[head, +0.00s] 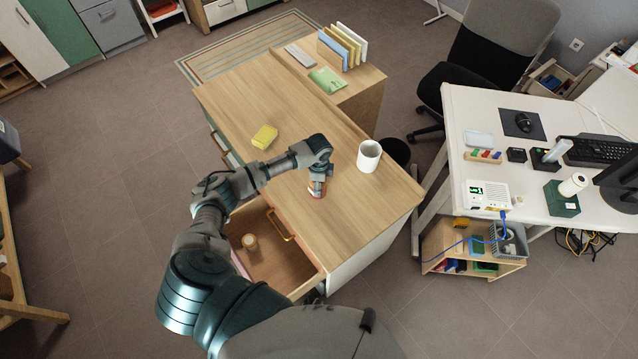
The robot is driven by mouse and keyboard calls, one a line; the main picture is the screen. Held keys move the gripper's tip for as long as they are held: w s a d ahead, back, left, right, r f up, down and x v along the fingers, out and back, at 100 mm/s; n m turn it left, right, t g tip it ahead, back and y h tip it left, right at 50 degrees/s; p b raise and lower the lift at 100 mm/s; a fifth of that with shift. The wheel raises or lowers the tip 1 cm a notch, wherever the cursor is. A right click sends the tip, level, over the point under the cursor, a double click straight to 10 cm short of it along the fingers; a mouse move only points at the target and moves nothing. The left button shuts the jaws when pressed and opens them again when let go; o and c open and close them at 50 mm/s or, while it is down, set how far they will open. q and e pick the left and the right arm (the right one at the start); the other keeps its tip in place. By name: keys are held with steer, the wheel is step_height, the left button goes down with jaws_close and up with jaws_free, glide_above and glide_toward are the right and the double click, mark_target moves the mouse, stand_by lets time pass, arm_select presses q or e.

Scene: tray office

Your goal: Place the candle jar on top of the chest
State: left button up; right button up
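The chest (350,210) is a light wood cabinet with a broad flat top and an open drawer (310,275) on its front side. A small reddish jar (317,193), which looks like the candle jar, is at the fingertips of my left gripper (317,186), over the chest top. The gripper points down and partly hides the jar. The fingers are too small to tell whether they grip it, or whether the jar touches the top. A small amber-brown jar (250,242) with a pale top stands inside the drawer. My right gripper is not in view.
Books (343,47) and a green booklet (326,80) are at the back. The top's front right part is clear. A white desk (540,205) stands right.

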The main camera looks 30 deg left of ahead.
arm_select(q)
steer(key=o, duration=1.5)
steer(key=shift+a, duration=0.2)
steer(key=shift+c, duration=0.2)
steer(key=shift+d, duration=0.1)
steer(key=shift+r, duration=0.35)
step_height(320, 180, up, 11)
steer(key=shift+r+p, duration=0.2)
steer(key=shift+p, duration=0.2)
steer(key=shift+s+f, duration=0.1)
